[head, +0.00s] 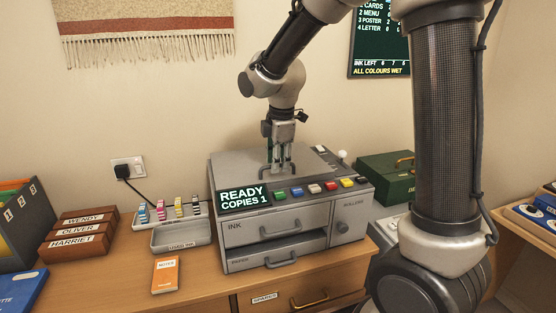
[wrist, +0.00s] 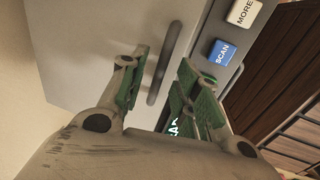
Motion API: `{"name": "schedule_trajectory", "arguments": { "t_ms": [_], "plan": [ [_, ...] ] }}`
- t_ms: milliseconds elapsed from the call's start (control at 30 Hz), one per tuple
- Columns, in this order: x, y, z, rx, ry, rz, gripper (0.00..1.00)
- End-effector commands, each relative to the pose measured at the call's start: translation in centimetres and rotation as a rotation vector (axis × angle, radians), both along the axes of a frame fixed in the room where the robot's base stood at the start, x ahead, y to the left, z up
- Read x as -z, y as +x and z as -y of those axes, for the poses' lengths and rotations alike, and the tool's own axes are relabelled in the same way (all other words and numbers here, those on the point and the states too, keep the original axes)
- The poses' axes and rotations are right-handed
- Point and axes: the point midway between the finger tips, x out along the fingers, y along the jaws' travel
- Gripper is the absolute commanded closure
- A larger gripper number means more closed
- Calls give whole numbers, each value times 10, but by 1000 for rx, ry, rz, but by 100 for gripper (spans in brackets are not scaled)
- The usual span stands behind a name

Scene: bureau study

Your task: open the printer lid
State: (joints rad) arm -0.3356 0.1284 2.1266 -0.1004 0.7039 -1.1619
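The grey printer (head: 293,231) stands on the wooden desk, its front display reading "READY COPIES 1". Its flat lid (head: 232,166) is shut, and it also shows in the wrist view (wrist: 85,50). A dark bar handle (wrist: 164,64) is on the lid near its front edge. My gripper (head: 279,160) points down over the handle. In the wrist view my gripper (wrist: 164,64) is open, with one green-padded finger on each side of the handle and a gap to each. I cannot tell how far down the fingertips reach along the handle.
Coloured buttons (head: 314,188) line the printer's front top edge, including a blue "SCAN" button (wrist: 221,53). A green box (head: 386,178) stands behind to the right. An orange notebook (head: 166,275) lies in front.

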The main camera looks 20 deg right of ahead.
Motion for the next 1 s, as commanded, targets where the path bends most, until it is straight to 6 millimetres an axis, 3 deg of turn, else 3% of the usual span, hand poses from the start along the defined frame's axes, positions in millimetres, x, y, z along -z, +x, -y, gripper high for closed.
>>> {"name": "schedule_trajectory", "arguments": {
  "t_ms": [33,200,633,767,1000],
  "plan": [
    [0,0,0,0,0,0,74],
    [0,0,0,0,0,0,100],
    [-8,3,0,1,1,-26,100],
    [-21,8,0,2,3,-79,100],
    [-60,26,0,2,3,-257,100]
  ]
}}
